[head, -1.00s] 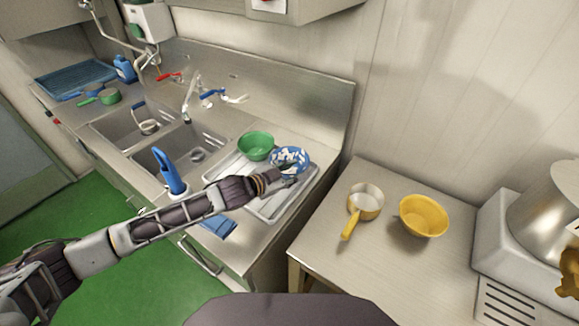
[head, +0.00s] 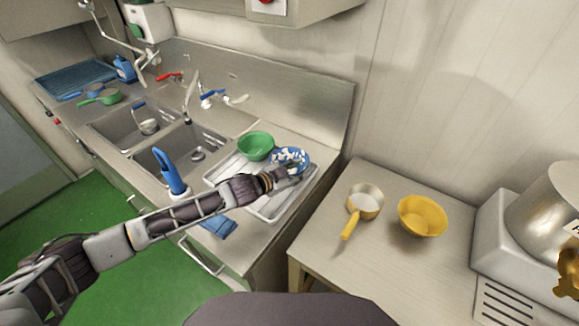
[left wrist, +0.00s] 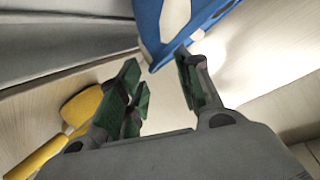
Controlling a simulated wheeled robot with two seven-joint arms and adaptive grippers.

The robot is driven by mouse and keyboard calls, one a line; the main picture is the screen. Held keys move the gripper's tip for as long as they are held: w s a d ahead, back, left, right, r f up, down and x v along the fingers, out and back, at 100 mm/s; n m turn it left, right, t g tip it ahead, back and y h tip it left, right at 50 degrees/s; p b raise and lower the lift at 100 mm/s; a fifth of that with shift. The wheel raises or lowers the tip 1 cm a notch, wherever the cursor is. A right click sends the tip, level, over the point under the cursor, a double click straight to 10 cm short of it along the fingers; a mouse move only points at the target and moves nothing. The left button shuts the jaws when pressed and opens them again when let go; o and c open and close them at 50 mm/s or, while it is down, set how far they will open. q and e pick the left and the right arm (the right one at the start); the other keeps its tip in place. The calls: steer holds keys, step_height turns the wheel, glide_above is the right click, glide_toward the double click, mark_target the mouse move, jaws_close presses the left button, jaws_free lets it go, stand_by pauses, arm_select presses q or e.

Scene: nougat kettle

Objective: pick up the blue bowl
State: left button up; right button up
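The blue bowl (head: 290,156), blue with white patches, sits at the right of the metal drainer by the sink, beside a green bowl (head: 255,145). My left gripper (head: 292,172) is at its near side in the head view and covers part of its lower edge. In the left wrist view the blue bowl (left wrist: 180,25) fills the top centre, with its edge close to the gap between the open fingers (left wrist: 162,88). Nothing is held between the green pads. Whether a finger touches the bowl I cannot tell. My right gripper is not in view.
The drainer (head: 268,208) has raised edges. A blue cloth (head: 218,226) hangs at the counter front, near my left arm. A yellow-handled pan (head: 364,202) and a yellow bowl (head: 422,216) stand on the right table. The sink's back wall rises behind the bowls.

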mark_target(305, 168)
arm_select(q)
steer(key=shift+x, duration=1.5)
jaws_close()
